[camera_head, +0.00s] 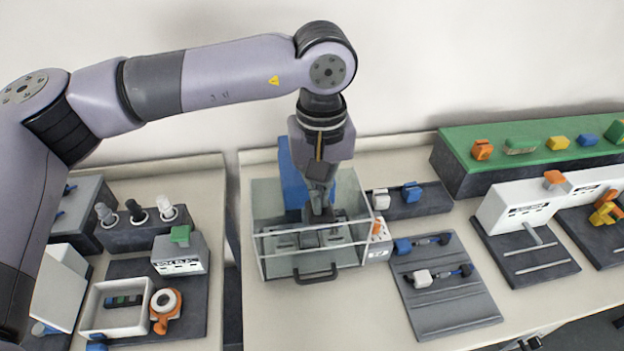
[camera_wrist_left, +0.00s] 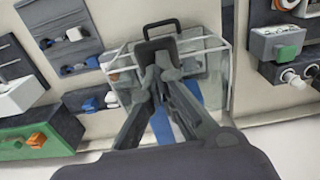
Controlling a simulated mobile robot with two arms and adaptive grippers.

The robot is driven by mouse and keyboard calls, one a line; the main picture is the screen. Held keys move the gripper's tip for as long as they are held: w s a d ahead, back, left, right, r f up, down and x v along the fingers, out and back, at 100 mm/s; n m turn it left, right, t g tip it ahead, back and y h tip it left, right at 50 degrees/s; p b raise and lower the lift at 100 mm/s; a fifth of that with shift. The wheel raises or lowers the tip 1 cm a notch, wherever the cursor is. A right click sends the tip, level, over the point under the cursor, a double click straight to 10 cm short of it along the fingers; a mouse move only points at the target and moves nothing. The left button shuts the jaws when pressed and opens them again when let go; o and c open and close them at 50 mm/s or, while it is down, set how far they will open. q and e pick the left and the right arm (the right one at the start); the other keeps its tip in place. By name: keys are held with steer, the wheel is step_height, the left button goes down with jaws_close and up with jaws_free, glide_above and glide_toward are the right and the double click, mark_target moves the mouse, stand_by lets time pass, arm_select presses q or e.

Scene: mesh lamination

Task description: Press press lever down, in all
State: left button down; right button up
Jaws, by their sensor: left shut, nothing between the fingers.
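The press has a blue upright (camera_head: 292,180) and stands inside a clear guard box (camera_head: 262,215) with a dark front handle (camera_head: 317,273). The blue upright also shows in the left wrist view (camera_wrist_left: 162,126), and so does the front handle (camera_wrist_left: 161,29). My left gripper (camera_head: 320,212) points down over the box, in front of the blue upright. Its fingers are shut and empty; they also show in the left wrist view (camera_wrist_left: 160,75). I cannot clearly make out the press lever; the gripper hides part of the press. Whether the fingertips touch it, I cannot tell. My right gripper is not in view.
Right of the guard stand a dark tray (camera_head: 435,205) with blue and white pieces and a grey board (camera_head: 445,312) with small connectors. A green-topped block (camera_head: 545,135) is at the back right. Left is a second table with a white bin (camera_head: 118,325). Bare tabletop lies in front of the guard.

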arm_select(q)
step_height(320, 180, down, 6)
steer(key=b, duration=0.5)
steer(key=shift+f, duration=0.15)
stand_by(0.4)
step_height(320, 180, up, 14)
steer(key=p, duration=0.6)
steer(key=shift+f+p, duration=0.25)
steer(key=shift+p, duration=0.15)
